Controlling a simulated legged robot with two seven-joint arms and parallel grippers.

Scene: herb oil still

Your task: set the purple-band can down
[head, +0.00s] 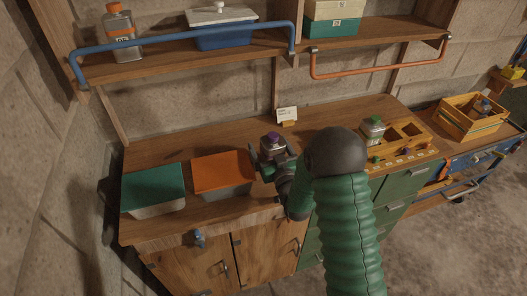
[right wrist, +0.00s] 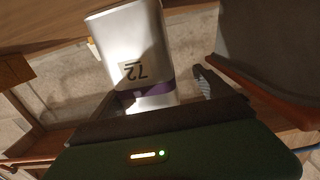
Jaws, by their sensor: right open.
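The purple-band can (head: 272,142), pale metal with a purple cap, is upright at the middle of the bench in the head view. Its lower part is hidden behind my gripper. In the right wrist view the can (right wrist: 132,45) shows a label reading 72 and a purple band. My right gripper (head: 275,163) is at the can with its jaws open; one finger shows to the right of the can in the wrist view, apart from it. Whether the can's base touches the bench is hidden. My left gripper is not in view.
An orange-lidded box (head: 222,174) stands close left of the can, and a green-lidded box (head: 153,187) further left. A small card (head: 287,115) stands behind. A wooden rack (head: 405,140) with another can (head: 373,129) is to the right. Bare bench lies behind the can.

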